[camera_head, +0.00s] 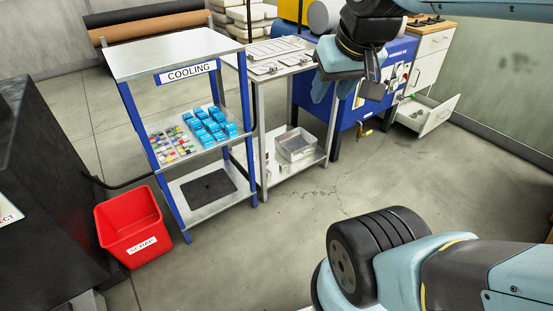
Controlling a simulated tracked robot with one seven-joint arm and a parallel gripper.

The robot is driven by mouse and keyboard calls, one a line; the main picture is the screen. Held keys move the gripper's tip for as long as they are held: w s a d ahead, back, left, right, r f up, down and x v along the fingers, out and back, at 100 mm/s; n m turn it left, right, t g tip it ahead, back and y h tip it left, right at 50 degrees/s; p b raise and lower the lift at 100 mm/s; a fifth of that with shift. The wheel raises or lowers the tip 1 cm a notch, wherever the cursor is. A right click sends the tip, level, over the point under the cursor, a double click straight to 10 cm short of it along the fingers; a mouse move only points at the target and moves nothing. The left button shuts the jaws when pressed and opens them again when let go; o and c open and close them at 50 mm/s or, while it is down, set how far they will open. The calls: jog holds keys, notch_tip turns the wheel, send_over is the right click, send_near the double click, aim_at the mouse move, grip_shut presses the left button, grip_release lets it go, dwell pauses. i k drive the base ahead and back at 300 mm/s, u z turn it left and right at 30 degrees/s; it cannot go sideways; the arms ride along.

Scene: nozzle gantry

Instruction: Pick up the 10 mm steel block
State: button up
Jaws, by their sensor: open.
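I cannot make out a 10 mm steel block; any such block is too small to tell or hidden. Metal plates (272,48) and small grey pieces lie on the top of a steel table (262,76) in the middle. My gripper (371,82) hangs at the upper right, in front of the blue machine and to the right of that table top. Its jaws are open, and I see nothing held between them. The arm hides part of the area behind it.
A cooling rack (165,56) holds blue boxes (211,124) and small coloured pieces (170,142). A red scrap bin (130,228) stands on the floor. A drawer (427,114) stands open at right. The middle floor is clear.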

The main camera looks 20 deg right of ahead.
aim_at(283, 166)
jog(key=u, duration=0.05)
jog(key=i, duration=0.95)
jog(key=z, duration=0.05)
